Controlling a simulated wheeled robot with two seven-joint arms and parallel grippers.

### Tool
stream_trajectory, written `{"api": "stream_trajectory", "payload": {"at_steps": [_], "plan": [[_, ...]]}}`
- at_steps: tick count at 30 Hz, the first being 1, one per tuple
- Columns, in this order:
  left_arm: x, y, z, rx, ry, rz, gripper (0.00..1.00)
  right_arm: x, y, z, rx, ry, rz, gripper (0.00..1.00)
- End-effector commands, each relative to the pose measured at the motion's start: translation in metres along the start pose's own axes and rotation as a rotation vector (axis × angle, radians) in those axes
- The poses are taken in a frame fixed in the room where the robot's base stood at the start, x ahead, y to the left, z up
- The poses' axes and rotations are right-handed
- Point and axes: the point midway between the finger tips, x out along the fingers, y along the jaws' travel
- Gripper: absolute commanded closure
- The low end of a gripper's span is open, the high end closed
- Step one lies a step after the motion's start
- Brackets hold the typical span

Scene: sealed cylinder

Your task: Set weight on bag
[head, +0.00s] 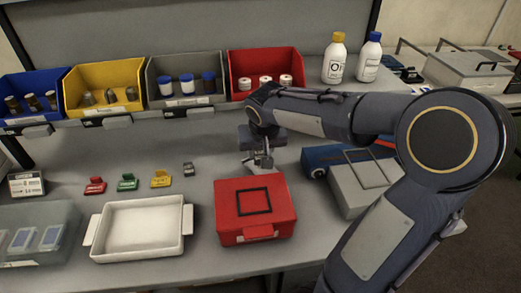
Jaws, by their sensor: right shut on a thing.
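A red case or bag (275,222) with a black square outline on its flat top lies near the front edge of the bench. My right gripper (262,160) points down just behind the red bag, above the bench. It is shut on a small grey metallic thing (261,161), mostly hidden by the fingers, so I cannot tell its full shape. My left gripper is not in view.
A white tray (95,228) sits left of the red bag. Small red (95,186), green (127,182) and yellow (161,179) clips lie behind it. A grey case (347,190) stands right. Bins, including a red one (235,66), line the back.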

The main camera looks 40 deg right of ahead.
Motion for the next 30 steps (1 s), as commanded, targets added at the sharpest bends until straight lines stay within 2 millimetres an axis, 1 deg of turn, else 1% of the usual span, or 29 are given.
{"api": "stream_trajectory", "payload": {"at_steps": [6, 7, 12, 19, 23, 26, 30], "plan": [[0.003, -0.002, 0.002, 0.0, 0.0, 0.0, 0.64, 0.003, 0.0, 0.001, 0.0, 0.001, 0.0, 0.96], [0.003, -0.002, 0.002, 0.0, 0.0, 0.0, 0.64, 0.003, 0.0, 0.001, 0.0, 0.0, 0.0, 0.66], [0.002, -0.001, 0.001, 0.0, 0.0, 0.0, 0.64, 0.002, 0.0, 0.001, 0.0, 0.0, 0.0, 0.46], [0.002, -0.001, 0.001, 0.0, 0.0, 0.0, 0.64, 0.002, 0.0, 0.001, 0.0, 0.0, 0.0, 0.46], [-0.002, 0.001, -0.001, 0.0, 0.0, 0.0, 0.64, -0.004, 0.0, -0.001, 0.0, 0.001, 0.0, 0.46], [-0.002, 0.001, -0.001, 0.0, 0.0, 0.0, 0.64, -0.018, 0.0, -0.002, 0.001, 0.005, -0.001, 0.46], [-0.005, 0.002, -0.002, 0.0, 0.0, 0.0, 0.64, -0.048, 0.0, -0.002, 0.0, 0.007, -0.002, 0.46]]}}
